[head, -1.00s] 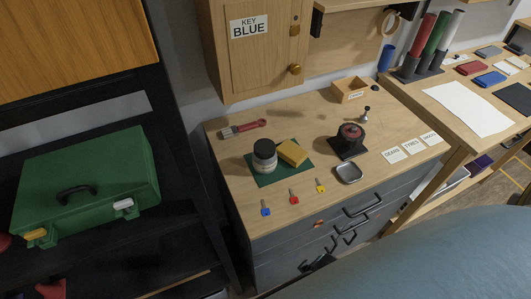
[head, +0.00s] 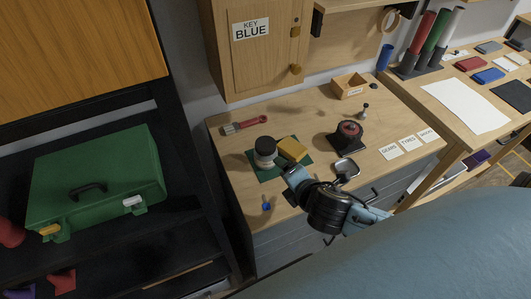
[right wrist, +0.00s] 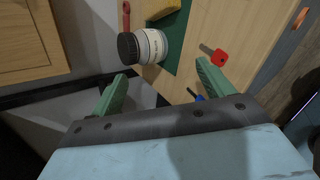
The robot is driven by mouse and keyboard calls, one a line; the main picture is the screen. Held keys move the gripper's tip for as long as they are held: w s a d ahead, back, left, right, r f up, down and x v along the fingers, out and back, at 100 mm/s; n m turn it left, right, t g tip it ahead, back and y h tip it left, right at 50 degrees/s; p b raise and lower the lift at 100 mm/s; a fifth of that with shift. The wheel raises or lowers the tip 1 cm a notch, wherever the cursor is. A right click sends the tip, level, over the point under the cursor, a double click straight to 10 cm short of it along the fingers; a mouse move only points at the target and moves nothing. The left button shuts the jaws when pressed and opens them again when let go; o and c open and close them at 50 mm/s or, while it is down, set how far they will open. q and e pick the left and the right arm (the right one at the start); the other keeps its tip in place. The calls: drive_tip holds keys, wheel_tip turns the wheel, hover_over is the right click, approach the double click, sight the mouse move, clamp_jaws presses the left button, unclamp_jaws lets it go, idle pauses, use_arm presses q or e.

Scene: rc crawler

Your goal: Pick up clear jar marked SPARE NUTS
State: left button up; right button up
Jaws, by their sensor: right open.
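A small jar with a dark lid and a pale label (head: 265,152) stands on a green mat (head: 262,176) on the wooden cabinet top. The label is too small to read. In the right wrist view the jar (right wrist: 152,46) lies ahead of my right gripper (right wrist: 162,72), a little left of the middle of its jaws. The gripper is open and empty, with its two green fingers apart and short of the jar. In the head view my right arm covers part of the cabinet front. My left gripper is not in view.
A yellow sponge-like block (head: 292,149) stands right beside the jar. A red-handled brush (head: 244,125) lies behind it. A blue key (head: 266,206) and a red key (right wrist: 214,54) lie near the front edge. A dark stand with a red-topped part (head: 348,136) is further right.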

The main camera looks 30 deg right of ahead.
sight(265, 145)
drive_tip(key=w+n+t+y, duration=0.1)
drive_tip(key=w+n, duration=0.2)
drive_tip(key=n, duration=0.2)
drive_tip(key=w+n+t+y, duration=0.1)
drive_tip(key=w+n, duration=0.3)
drive_tip(key=n, duration=0.2)
drive_tip(key=w+n+y, duration=0.1)
drive_tip(key=w+n, duration=0.2)
drive_tip(key=n, duration=0.3)
drive_tip(key=shift+w+d+f+t+y, duration=0.1)
drive_tip(key=shift+w+f+t+y, duration=0.05)
drive_tip(key=shift+w+t+y, duration=0.2)
drive_tip(key=shift+f+x, duration=0.25)
drive_tip(key=shift+x, duration=2.35)
drive_tip(key=shift+d, duration=0.2)
drive_tip(key=c, duration=1.1)
